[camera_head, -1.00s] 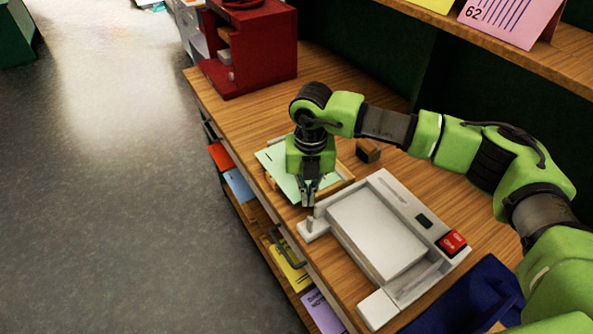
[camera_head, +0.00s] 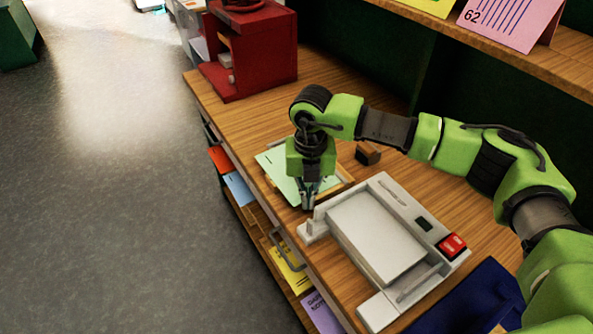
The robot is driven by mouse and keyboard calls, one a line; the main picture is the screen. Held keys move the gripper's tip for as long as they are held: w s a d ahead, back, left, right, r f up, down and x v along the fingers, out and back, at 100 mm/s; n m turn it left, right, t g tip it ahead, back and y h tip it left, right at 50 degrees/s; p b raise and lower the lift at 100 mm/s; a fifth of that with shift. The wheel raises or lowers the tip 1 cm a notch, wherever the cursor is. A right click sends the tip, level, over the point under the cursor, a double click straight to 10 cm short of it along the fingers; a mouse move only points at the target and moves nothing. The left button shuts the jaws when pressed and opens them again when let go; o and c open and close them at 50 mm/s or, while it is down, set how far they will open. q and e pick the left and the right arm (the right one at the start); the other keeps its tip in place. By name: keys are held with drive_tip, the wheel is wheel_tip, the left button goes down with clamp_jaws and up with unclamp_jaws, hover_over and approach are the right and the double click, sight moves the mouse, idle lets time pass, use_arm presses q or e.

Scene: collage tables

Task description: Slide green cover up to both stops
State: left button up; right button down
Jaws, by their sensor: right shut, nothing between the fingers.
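The green cover (camera_head: 276,165) is a pale green sheet lying on a wooden tray or frame (camera_head: 343,181) on the table. My right gripper (camera_head: 307,205) points down at the sheet's near right edge. It is shut with nothing between its fingers. Whether the fingertips touch the sheet I cannot tell. My gripper and wrist hide part of the sheet and frame, and the stops cannot be made out. My left gripper is not in view.
A grey-white machine (camera_head: 376,235) with a red button (camera_head: 452,246) stands close to the gripper. A small dark block (camera_head: 368,153) sits behind the frame. A red cabinet (camera_head: 255,55) stands at the far end. A dark blue tray (camera_head: 470,300) is at the lower right.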

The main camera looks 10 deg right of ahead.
drive_tip(key=shift+f, duration=0.1)
drive_tip(key=shift+f+b, duration=0.95)
drive_tip(key=shift+w, duration=0.2)
drive_tip(key=shift+w+a+b, duration=0.3)
drive_tip(key=shift+w+b, duration=0.15)
drive_tip(key=shift+s+d+r, duration=0.1)
drive_tip(key=shift+s, duration=0.05)
drive_tip(key=shift+s+d+r, duration=0.1)
drive_tip(key=shift+s+d, duration=0.1)
drive_tip(key=shift+s, duration=0.2)
wheel_tip(320, 180, up, 7)
drive_tip(key=p, duration=0.3)
